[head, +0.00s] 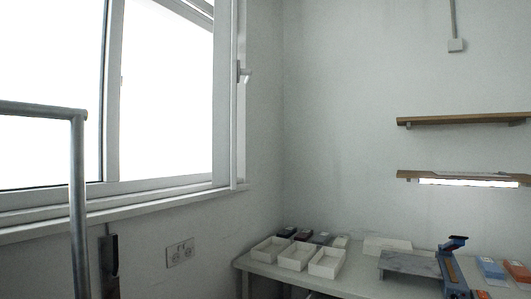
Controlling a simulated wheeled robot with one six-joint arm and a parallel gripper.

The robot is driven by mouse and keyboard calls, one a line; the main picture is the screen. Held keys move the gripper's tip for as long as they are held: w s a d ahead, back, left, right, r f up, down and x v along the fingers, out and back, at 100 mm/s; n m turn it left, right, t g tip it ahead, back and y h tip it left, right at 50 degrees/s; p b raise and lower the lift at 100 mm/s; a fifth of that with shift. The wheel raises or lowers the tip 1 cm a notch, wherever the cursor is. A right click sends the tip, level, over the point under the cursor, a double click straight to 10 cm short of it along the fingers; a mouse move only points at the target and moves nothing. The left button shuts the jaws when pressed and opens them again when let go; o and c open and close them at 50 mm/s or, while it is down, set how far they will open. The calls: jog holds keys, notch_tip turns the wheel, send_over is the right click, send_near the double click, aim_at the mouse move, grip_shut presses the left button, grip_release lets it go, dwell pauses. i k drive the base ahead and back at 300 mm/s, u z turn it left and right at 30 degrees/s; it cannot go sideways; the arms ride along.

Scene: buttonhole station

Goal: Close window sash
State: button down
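The window (112,95) fills the upper left of the head view, with white frames and bright panes. At its right side a narrow white upright (233,110), which looks like a sash seen nearly edge-on, stands beside the fixed frame. A small handle (244,73) sticks out from it to the right. Slanting frame bars show at the top of the window, so the sash appears to stand open; how far I cannot tell. My gripper is not in view.
A grey tube rail (77,190) stands in front of the window at left. A table (345,282) at lower right carries white trays (296,257) and a blue device (451,270). Two wooden shelves (460,119) are on the right wall. A socket (180,251) sits below the sill.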

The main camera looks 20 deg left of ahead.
aim_at(227, 66)
jog(key=i, duration=2.15)
jog(key=u, duration=0.85)
